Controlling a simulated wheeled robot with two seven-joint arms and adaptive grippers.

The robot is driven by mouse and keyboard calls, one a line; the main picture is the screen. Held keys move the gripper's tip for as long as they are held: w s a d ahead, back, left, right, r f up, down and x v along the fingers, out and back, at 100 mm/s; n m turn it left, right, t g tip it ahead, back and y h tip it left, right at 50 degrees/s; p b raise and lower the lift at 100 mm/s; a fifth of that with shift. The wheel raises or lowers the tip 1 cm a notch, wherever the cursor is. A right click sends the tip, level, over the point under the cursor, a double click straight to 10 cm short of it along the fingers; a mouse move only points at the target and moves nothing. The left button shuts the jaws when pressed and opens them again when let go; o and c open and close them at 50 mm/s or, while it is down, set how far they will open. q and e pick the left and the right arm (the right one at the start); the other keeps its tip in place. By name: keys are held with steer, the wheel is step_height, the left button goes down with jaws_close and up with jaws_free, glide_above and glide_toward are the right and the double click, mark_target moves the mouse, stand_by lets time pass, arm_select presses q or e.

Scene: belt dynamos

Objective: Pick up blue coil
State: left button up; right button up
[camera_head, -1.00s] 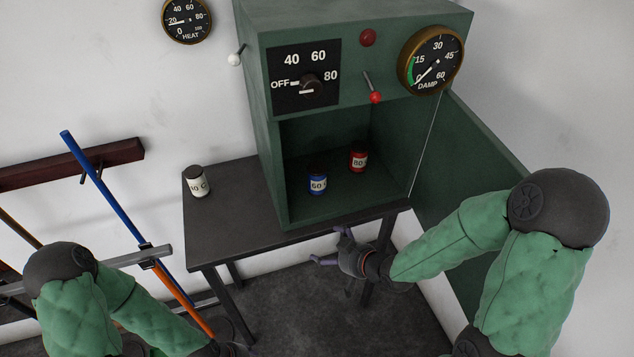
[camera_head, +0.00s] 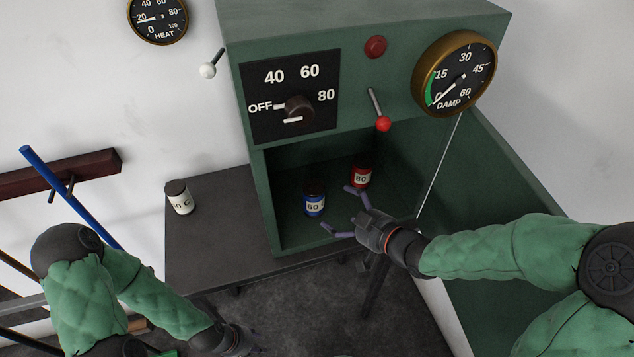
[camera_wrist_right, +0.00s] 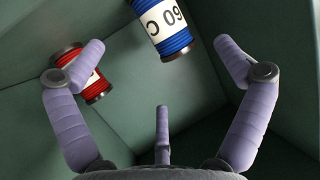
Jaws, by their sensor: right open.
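The blue coil (camera_head: 314,203), with a white label reading 60 C, stands upright on the floor of the green cabinet (camera_head: 262,203). In the right wrist view the blue coil (camera_wrist_right: 168,32) is at the top, partly cut off by the frame edge, beyond my fingers. My right gripper (camera_head: 342,210) is open and empty at the cabinet's opening, right of the blue coil and apart from it. It also shows in the right wrist view (camera_wrist_right: 160,62) with its fingers spread. My left gripper (camera_head: 245,344) is low at the bottom edge, and its fingers are unclear.
A red coil (camera_head: 361,176) stands behind and right of the blue one, close to a right gripper finger in the picture. A white coil (camera_head: 180,198) stands on the dark table (camera_head: 205,235). The cabinet door (camera_head: 490,200) hangs open at the right, behind my right arm.

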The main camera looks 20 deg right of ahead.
mark_target(317, 193)
steer(key=b+x, duration=0.1)
steer(key=x, duration=0.5)
steer(key=shift+w+d+b, duration=0.1)
steer(key=shift+d+b, duration=0.15)
steer(key=shift+b, duration=0.15)
steer(key=shift+b+x, duration=1)
steer(key=shift+x, duration=1.6)
steer(key=shift+w+r, duration=0.1)
steer(key=shift+r, duration=0.15)
steer(key=c, duration=1.5)
steer(key=shift+r, duration=0.15)
